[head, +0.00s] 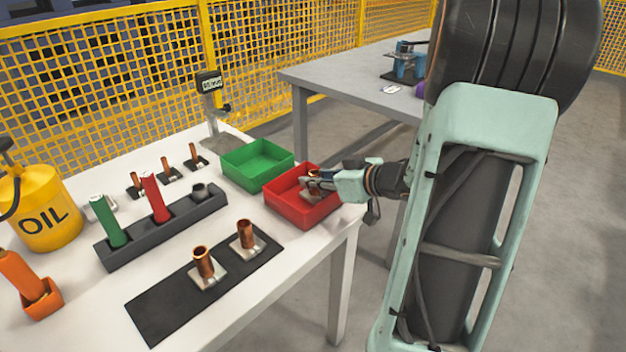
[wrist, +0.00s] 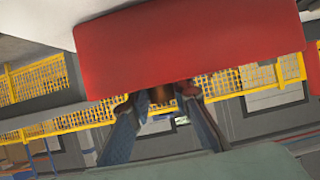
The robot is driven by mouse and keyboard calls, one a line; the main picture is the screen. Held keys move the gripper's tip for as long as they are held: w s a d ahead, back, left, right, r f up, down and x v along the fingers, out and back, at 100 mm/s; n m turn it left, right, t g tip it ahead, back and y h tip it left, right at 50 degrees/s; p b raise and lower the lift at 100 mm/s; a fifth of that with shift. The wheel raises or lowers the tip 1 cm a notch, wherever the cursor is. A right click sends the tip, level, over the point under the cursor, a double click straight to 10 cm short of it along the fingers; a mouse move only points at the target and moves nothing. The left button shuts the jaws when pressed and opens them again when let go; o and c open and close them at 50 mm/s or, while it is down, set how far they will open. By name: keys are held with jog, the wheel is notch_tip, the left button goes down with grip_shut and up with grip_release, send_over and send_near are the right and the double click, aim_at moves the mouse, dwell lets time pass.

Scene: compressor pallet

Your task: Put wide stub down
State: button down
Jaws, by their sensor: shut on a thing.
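A copper stub on a square plate, the wide stub (head: 313,174), is held in my gripper (head: 318,183) at the red tray (head: 303,213). My gripper reaches in from the right and its fingers are shut on the stub. The stub is inside or just above the tray; whether its plate touches the tray floor I cannot tell. In the wrist view the fingers (wrist: 164,108) close on the copper stub (wrist: 161,94), and the red tray's side (wrist: 190,45) hides much of it.
A green tray (head: 257,164) stands beside the red one. Two copper stubs on plates (head: 204,263) (head: 246,235) stand on a black mat (head: 165,312). Smaller stubs (head: 168,165), a dark rack (head: 130,254) with green and red cylinders and a yellow oil can (head: 38,210) are further left.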

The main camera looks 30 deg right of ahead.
jog(key=shift+f, duration=0.1)
jog(key=c, duration=2)
grip_release()
jog(key=shift+c, duration=0.2)
jog(key=shift+s+d+r, duration=0.1)
jog(key=shift+s+r, duration=0.05)
jog(key=shift+r, duration=0.15)
jog(key=p+v, duration=0.4)
jog(key=v, duration=0.7)
jog(key=shift+s, duration=0.3)
